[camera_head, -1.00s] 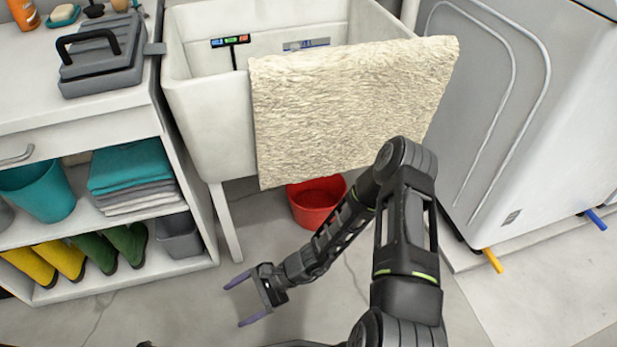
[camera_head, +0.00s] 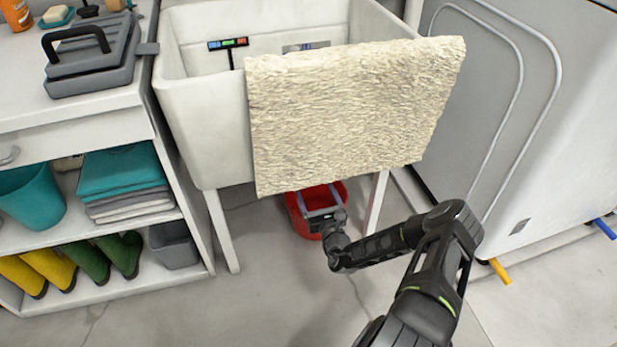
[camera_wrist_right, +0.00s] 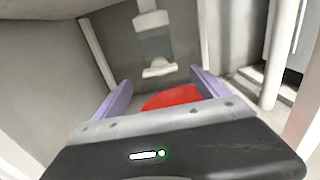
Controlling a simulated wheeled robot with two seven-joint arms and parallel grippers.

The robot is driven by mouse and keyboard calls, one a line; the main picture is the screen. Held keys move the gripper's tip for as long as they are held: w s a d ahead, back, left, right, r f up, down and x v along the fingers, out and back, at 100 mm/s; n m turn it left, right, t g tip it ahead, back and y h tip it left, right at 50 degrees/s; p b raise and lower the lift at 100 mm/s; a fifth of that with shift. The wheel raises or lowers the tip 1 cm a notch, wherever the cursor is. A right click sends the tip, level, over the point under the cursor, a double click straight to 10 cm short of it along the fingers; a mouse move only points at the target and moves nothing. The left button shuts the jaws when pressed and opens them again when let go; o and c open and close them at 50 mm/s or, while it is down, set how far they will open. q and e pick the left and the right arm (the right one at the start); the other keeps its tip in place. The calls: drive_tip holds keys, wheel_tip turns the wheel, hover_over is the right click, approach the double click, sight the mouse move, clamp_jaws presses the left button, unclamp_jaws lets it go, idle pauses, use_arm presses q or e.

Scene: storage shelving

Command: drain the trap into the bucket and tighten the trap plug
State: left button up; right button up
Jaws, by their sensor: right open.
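The red bucket (camera_head: 297,214) stands on the floor under the sink, partly hidden by the hanging cloth and my gripper. It also shows in the right wrist view (camera_wrist_right: 172,97). The trap (camera_wrist_right: 154,43) is a grey upright cylinder under the sink in the right wrist view, with a pale winged plug (camera_wrist_right: 160,69) at its bottom. The cloth hides both in the head view. My right gripper (camera_head: 318,192) is open and empty, in front of the bucket in the head view. Its purple fingers point towards the plug, apart from it. My left gripper is not in view.
A cream cloth (camera_head: 350,115) hangs over the front of the white sink (camera_head: 205,120). Sink legs (camera_head: 222,232) stand either side of the bucket. A shelf unit (camera_head: 110,285) is left and a white appliance (camera_head: 560,130) right. The floor in front is clear.

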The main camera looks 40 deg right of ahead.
drive_tip(key=b+x, duration=0.3)
drive_tip(key=x, duration=0.3)
drive_tip(key=shift+w+d+f+b, duration=0.15)
drive_tip(key=shift+w+b, duration=0.2)
drive_tip(key=shift+w+d, duration=0.1)
drive_tip(key=shift+w, duration=0.25)
drive_tip(key=shift+r, duration=0.2)
drive_tip(key=shift+c, duration=0.3)
drive_tip(key=c, duration=1.3)
